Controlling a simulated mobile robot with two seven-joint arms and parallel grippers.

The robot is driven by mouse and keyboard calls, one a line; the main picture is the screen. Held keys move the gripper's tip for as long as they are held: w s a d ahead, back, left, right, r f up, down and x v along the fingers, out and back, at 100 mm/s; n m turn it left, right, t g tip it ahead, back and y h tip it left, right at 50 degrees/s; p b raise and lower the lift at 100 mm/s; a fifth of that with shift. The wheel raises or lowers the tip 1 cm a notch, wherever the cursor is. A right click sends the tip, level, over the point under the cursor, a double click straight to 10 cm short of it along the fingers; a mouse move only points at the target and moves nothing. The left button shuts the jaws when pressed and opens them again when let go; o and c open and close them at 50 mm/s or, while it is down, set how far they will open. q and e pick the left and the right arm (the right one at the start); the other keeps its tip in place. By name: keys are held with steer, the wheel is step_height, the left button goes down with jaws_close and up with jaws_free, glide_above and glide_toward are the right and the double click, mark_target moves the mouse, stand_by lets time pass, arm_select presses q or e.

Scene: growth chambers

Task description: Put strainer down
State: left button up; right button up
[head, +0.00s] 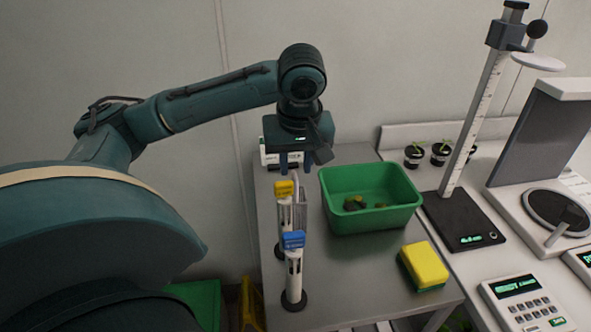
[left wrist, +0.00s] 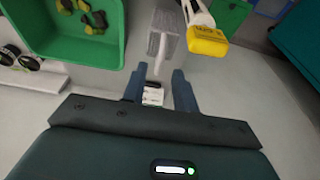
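The strainer (head: 301,212) is a grey mesh piece with a pale handle, at the left side of the grey table, partly hidden behind the meters with yellow and blue caps. In the left wrist view the strainer (left wrist: 164,38) lies beyond my fingertips, its handle pointing back toward the gap between them. My left gripper (head: 296,160) points down above the far left part of the table. Its two blue fingers are apart with nothing clamped between them, as the left wrist view (left wrist: 158,82) also shows. I cannot tell what the strainer rests on. My right gripper is out of view.
A green bin (head: 372,222) with brownish-green pieces stands right of the strainer. The yellow-capped meter (head: 284,190) and blue-capped meter (head: 293,262) stand close by. A yellow-green sponge (head: 424,266) lies at the front right. A white box (head: 268,152) is behind the gripper.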

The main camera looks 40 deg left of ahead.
arm_select(q)
steer(key=p+v, duration=0.2)
steer(key=v, duration=0.7)
steer(key=shift+p, duration=0.4)
